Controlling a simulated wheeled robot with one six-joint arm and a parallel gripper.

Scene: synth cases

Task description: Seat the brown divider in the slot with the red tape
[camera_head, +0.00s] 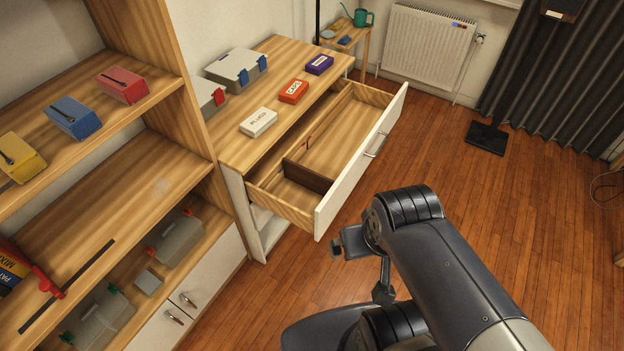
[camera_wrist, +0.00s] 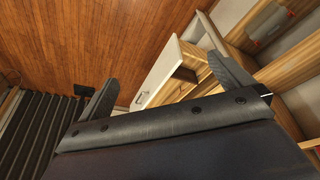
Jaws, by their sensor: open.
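The brown divider (camera_head: 308,176) stands across the pulled-out drawer (camera_head: 352,132), towards its near end. Its lower edge and the slots at its ends are not clear to see. A small mark of red tape (camera_head: 308,143) shows on the drawer's rear side wall, farther along than the divider and apart from it. My gripper (camera_head: 363,268) is open and empty, outside the drawer, in front of and to the right of its near corner. In the wrist view the two fingers (camera_wrist: 165,88) are spread wide, with the drawer's white front (camera_wrist: 160,72) beyond them.
White (camera_head: 259,122), orange (camera_head: 294,91) and purple (camera_head: 320,65) boxes and a grey case (camera_head: 237,68) stand on the cabinet top. An open shelf (camera_head: 130,190) with boxes stands at left. The wooden floor (camera_head: 450,150) right of the drawer is mostly clear.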

